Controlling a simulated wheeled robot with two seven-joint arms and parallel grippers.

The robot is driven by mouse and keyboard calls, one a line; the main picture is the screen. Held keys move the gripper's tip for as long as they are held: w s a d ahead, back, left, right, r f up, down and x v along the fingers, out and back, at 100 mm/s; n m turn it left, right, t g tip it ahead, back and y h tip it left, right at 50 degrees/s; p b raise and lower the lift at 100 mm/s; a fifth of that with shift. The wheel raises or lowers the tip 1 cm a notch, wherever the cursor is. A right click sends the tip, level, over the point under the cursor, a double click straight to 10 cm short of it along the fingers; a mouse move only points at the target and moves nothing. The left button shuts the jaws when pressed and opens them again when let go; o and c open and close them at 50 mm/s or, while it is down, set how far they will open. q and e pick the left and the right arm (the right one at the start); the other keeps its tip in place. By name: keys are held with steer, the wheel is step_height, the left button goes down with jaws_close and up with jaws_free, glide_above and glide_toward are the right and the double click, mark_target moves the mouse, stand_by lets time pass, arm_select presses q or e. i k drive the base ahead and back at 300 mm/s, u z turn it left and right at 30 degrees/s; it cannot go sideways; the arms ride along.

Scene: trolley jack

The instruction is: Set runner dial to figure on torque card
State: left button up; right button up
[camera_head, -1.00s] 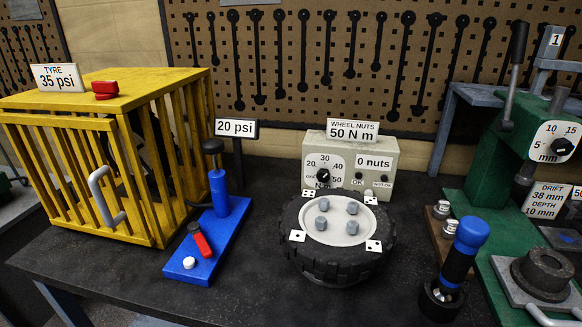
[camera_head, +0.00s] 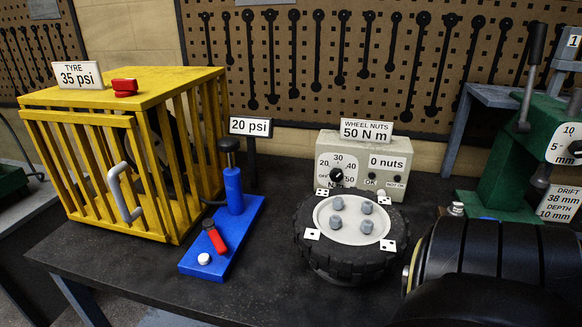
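The runner dial is a black knob (camera_head: 337,176) on the front of a beige box (camera_head: 396,155), with marks OFF, 20, 30, 40 and 50 around it. Its exact pointing is too small to tell. The torque card (camera_head: 367,130) stands on top of the box and reads WHEEL NUTS 50 N m. A counter on the box reads 0 nuts, with OK and NOT OK lamps beneath. A black tyre (camera_head: 345,262) with several grey nuts on its pale hub lies in front of the box. My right arm fills the lower right, its fingers out of sight. My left gripper is not in view.
A yellow cage (camera_head: 100,185) stands at the left, with a blue pump (camera_head: 222,235) beside it and a 20 psi sign (camera_head: 250,127) behind. A green press (camera_head: 505,170) stands at the right. The dark bench (camera_head: 140,270) is clear at the front left.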

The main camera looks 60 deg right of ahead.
mark_target(336, 176)
steer(key=i, duration=0.4)
steer(key=z, duration=2.8)
